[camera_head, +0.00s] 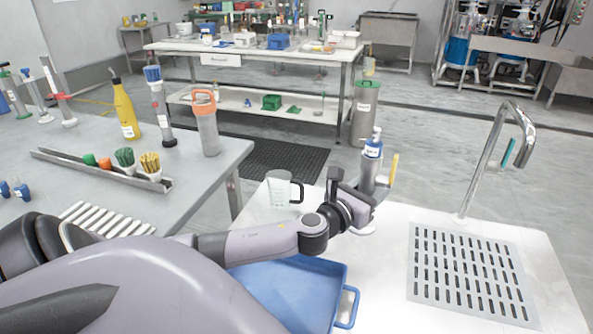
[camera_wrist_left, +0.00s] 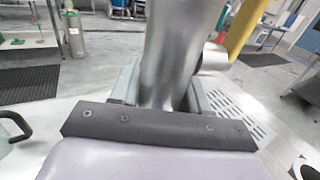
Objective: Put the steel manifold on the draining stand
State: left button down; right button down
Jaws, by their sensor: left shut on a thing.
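The steel manifold (camera_head: 367,182) is an upright metal tube with a side branch and a yellow handle (camera_head: 394,168). A blue-and-white top shows at its upper end in the head view. My left gripper (camera_head: 350,200) is shut on the tube, over the white counter. In the left wrist view the tube (camera_wrist_left: 178,55) rises between the fingers, and the yellow handle (camera_wrist_left: 243,25) is at upper right. A slotted metal draining surface (camera_head: 468,270) lies to the right, apart from the manifold; I cannot tell whether it is the draining stand. My right gripper is not in view.
A tall curved faucet (camera_head: 488,160) stands behind the slotted surface. A clear jug (camera_head: 280,190) is left of my gripper. A blue tray (camera_head: 290,300) lies under my left arm. A white slatted rack (camera_head: 108,220) is on the left table. The counter between manifold and slots is clear.

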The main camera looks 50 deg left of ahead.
pick_arm(q)
jog(key=w+a+r+n+y+b, duration=0.1)
jog(key=w+a+r+y, duration=0.2)
jog(key=a, duration=0.6)
jog(key=w+a+r+n+y+b, duration=0.1)
jog(key=w+a+r+n+b, duration=0.1)
jog(key=w+a+r, duration=0.45)
jog(key=shift+g, duration=0.3)
jog(key=s+f+b, duration=0.1)
jog(key=f+b, duration=0.2)
jog(key=f, duration=0.4)
jog(key=s+a+f+b, duration=0.1)
jog(key=f+b, duration=0.2)
jog(key=f, duration=0.4)
jog(key=s+a+f+b, duration=0.1)
jog(key=f+b, duration=0.2)
jog(key=f, duration=0.4)
